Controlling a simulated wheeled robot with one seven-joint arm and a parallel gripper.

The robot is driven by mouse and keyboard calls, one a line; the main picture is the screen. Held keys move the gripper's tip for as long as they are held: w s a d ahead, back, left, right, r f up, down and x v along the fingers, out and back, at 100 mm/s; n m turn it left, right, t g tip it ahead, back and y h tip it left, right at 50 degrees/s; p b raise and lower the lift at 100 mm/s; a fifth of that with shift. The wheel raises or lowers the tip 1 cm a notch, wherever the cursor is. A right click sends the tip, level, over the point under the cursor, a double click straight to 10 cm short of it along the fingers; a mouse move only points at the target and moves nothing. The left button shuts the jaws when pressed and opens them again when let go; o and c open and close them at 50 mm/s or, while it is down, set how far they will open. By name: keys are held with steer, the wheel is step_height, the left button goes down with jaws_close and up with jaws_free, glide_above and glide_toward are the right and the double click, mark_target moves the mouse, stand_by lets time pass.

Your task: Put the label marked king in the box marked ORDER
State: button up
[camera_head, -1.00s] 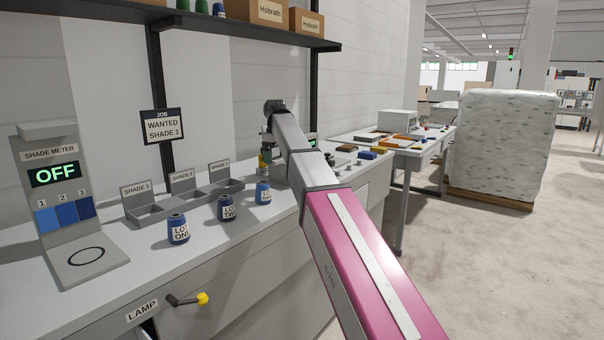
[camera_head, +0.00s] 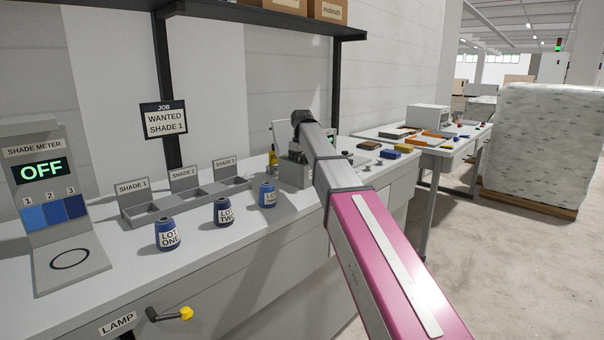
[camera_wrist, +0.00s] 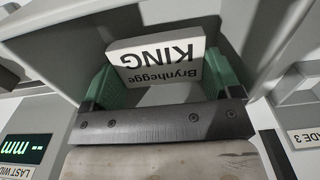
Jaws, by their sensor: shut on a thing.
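The label (camera_wrist: 158,58) is a pale block that reads KING and Brynhegge, upside down in the wrist view. My gripper (camera_wrist: 157,78) is shut on it, with a green finger at each side. Grey walls of an open box (camera_wrist: 50,45) surround the fingers and label; its marking does not show there. In the head view a grey box (camera_head: 294,173) stands on the bench behind my arm, its lettering mostly hidden. My gripper and the label are hidden there. I cannot tell whether the label touches the box.
Blue cones marked LOT ONE (camera_head: 167,234), LOT TWO (camera_head: 224,212) and a third (camera_head: 268,195) stand on the bench. Shade trays (camera_head: 190,195) are behind them. A shade meter (camera_head: 55,205) reads OFF at left. A lamp lever (camera_head: 170,315) sticks out in front.

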steer(key=shift+f, duration=1.6)
steer(key=shift+f, duration=0.1)
steer(key=o, duration=0.7)
steer(key=shift+o, duration=0.2)
step_height(320, 180, up, 12)
steer(key=shift+r, duration=0.15)
